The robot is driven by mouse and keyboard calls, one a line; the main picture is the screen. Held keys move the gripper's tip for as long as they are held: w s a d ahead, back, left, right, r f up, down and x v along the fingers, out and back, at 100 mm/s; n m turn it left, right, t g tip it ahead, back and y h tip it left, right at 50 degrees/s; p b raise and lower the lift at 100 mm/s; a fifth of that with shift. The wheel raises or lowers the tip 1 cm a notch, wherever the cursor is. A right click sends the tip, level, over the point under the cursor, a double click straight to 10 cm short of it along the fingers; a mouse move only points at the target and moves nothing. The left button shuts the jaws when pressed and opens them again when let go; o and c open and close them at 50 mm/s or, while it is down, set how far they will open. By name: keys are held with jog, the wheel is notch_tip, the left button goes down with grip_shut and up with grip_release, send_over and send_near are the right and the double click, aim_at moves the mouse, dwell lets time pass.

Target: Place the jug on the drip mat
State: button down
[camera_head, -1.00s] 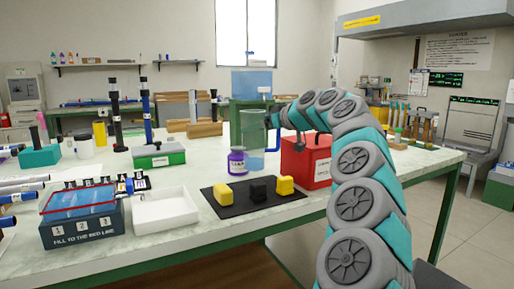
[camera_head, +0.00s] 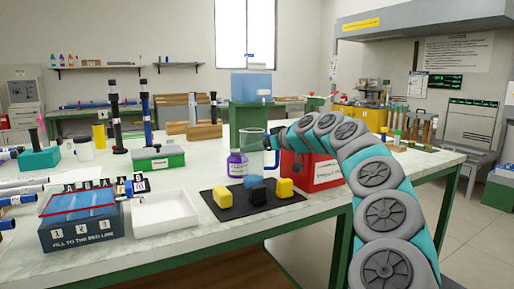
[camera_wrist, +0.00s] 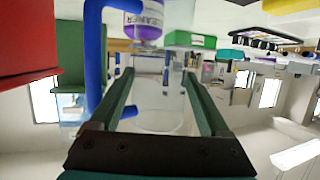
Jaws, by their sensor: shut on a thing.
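The jug (camera_head: 252,150) is clear, with a blue handle and bluish liquid low inside. My gripper (camera_wrist: 160,72) is shut on the jug; its two fingers lie on either side of the clear body in the wrist view (camera_wrist: 160,105). In the head view the fingertips are mostly hidden behind the jug.
A purple-labelled bottle (camera_head: 237,164) stands close left of the jug. A red box (camera_head: 318,172) is right of it, behind my arm. A white tray (camera_head: 165,210) and a blue bin (camera_head: 80,222) lie left of the mat. A green box (camera_head: 158,157) stands farther back.

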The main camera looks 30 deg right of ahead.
grip_release()
jog(key=shift+f, duration=0.1)
jog(key=b+v, duration=0.2)
jog(key=v, duration=1)
jog(key=shift+r, duration=0.25)
jog(key=shift+a, duration=0.1)
